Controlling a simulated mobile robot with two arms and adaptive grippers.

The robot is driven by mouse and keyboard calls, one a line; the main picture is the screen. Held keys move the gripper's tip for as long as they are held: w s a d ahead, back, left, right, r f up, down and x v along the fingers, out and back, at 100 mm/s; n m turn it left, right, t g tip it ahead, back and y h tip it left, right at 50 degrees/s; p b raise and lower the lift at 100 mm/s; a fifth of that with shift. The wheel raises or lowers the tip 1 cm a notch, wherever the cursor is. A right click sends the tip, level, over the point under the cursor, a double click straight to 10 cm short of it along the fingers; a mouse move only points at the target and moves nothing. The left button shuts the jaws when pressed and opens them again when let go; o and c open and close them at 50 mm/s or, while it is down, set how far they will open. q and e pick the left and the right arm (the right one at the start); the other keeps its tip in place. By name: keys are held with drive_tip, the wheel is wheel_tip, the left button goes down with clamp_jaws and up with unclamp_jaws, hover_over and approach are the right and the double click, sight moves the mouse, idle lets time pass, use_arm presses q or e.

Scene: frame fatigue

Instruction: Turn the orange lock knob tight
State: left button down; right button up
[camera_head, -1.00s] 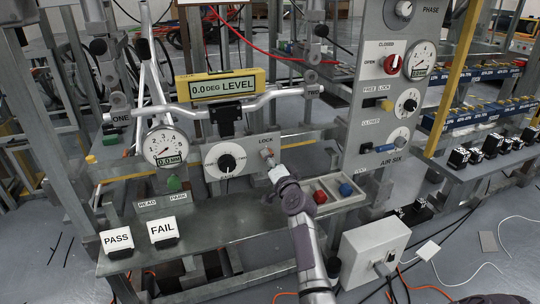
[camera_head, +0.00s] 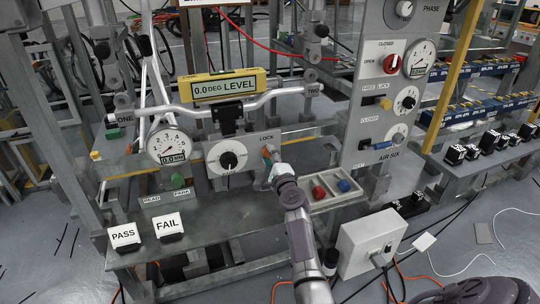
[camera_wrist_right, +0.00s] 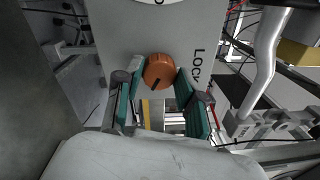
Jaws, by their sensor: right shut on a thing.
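The orange lock knob (camera_wrist_right: 158,70) shows in the right wrist view as a round knob with a dark pointer mark, on a grey panel marked LOCK. In the head view the knob (camera_head: 267,151) is small and partly covered by my gripper. My right gripper (camera_head: 274,163) reaches up to it from below. In the right wrist view its teal finger pads (camera_wrist_right: 159,82) stand on either side of the knob, shut on it. My left gripper is not in view.
A dial (camera_head: 228,160) sits left of the knob on the panel. A level display (camera_head: 222,86) reads 0.0 DEG above the silver handlebar (camera_head: 180,113). A tray (camera_head: 335,203) with red and blue knobs is right of my arm. A gauge (camera_head: 168,146) stands at left.

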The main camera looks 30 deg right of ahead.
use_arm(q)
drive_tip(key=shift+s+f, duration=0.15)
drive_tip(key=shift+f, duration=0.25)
use_arm(e)
drive_tip(key=shift+m, duration=0.3)
drive_tip(key=shift+f, duration=0.1)
drive_tip(key=o, duration=1.1)
drive_tip(key=shift+o, duration=0.2)
drive_tip(key=shift+s, duration=0.1)
drive_tip(key=v, duration=1.1)
drive_tip(key=shift+s+a, duration=0.2)
drive_tip(key=shift+s, duration=0.2)
